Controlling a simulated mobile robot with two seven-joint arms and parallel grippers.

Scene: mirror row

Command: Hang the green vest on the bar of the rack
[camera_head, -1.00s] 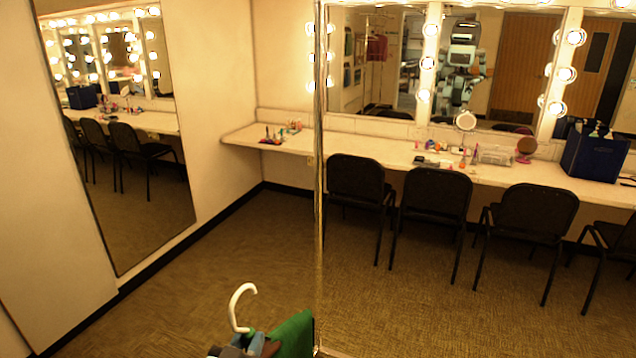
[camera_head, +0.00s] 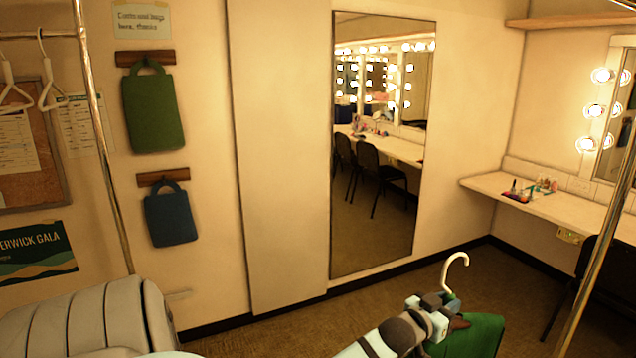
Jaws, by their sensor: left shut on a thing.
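The green vest (camera_head: 476,336) hangs at the lower right of the head view, on a hanger with a white hook (camera_head: 455,271) pointing up. My left gripper (camera_head: 441,308) is shut on the vest's hanger just below the hook. The lower part of the vest is cut off by the frame. The rack shows as a short length of metal bar (camera_head: 36,36) at the upper left, a left post (camera_head: 104,150) and a slanted right post (camera_head: 603,235). The vest is apart from the bar, well below and right of it. My right gripper is not in view.
White empty hangers (camera_head: 54,97) hang from the bar at far left. Behind are a green bag (camera_head: 154,115) and a blue bag (camera_head: 171,218) on wall hooks, and a tall mirror (camera_head: 375,225). A counter (camera_head: 555,208) runs at right. Carpet is clear below the mirror.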

